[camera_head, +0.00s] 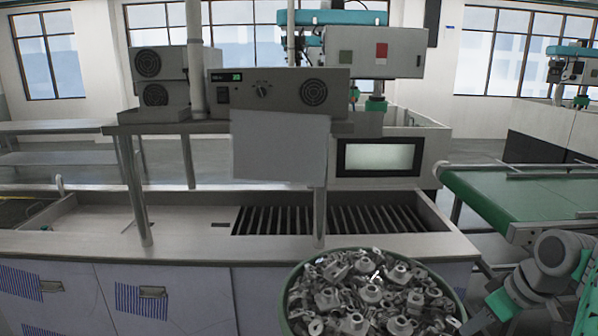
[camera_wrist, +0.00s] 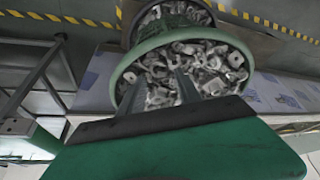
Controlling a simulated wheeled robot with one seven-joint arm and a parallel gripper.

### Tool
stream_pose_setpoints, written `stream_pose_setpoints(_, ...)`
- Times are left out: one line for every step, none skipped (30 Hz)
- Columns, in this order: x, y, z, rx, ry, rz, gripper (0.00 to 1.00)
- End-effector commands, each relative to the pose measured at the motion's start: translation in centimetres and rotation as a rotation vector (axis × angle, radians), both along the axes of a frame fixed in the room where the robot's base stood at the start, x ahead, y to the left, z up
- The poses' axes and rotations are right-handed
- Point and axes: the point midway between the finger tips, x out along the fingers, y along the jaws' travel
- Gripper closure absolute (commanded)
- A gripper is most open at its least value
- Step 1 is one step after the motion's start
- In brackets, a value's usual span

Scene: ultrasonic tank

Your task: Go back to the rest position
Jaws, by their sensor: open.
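My gripper (camera_wrist: 160,80) shows in the wrist view with its two dark fingers apart and nothing between them. The fingers point toward a round green-rimmed bin (camera_wrist: 240,45) full of grey metal parts (camera_wrist: 207,62). The fingers overlap the bin in the picture; I cannot tell how far they are from it. In the head view the same bin (camera_head: 292,276) stands at the bottom, in front of the tank counter. My arm (camera_head: 548,270) is folded at the lower right; the gripper's fingers are not visible there.
The steel tank counter (camera_head: 80,244) has a slatted basin (camera_head: 325,219) and a shelf carrying control boxes (camera_head: 278,90). A green conveyor (camera_head: 520,196) stands at the right, close to my arm. Yellow-black floor tape (camera_wrist: 60,18) runs past the bin in the wrist view.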

Motion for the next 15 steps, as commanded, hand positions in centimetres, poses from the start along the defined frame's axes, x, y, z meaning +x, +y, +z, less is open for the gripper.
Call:
stream_pose_setpoints(0.2,0.2,0.0,0.012,0.001,-0.028,0.6)
stream_pose_setpoints(0.4,0.1,0.0,0.019,0.003,-0.056,0.6)
stream_pose_setpoints(0.6,-0.2,-0.1,0.027,0.006,-0.103,0.6)
stream_pose_setpoints(0.7,-0.4,-0.2,0.033,0.009,-0.142,0.6)
stream_pose_setpoints(0.7,-0.7,-0.5,0.044,0.016,-0.187,0.6)
stream_pose_setpoints(0.5,-1.0,-1.2,0.063,0.032,-0.251,0.6)
stream_pose_setpoints(0.3,-1.2,-1.7,0.075,0.044,-0.299,0.6)
stream_pose_setpoints(-0.1,-1.4,-2.5,0.09,0.06,-0.35,0.6)
stream_pose_setpoints(-0.5,-1.6,-3.4,0.109,0.08,-0.416,0.6)
stream_pose_setpoints(-1.0,-1.7,-4.1,0.121,0.097,-0.467,0.6)
stream_pose_setpoints(-1.5,-1.8,-5.0,0.133,0.115,-0.515,0.6)
stream_pose_setpoints(-2.2,-1.9,-6.0,0.148,0.139,-0.583,0.6)
stream_pose_setpoints(-2.9,-1.9,-6.7,0.157,0.157,-0.636,0.6)
stream_pose_setpoints(-3.6,-2.0,-7.4,0.164,0.174,-0.691,0.6)
stream_pose_setpoints(-4.7,-1.9,-8.3,0.17,0.197,-0.763,0.6)
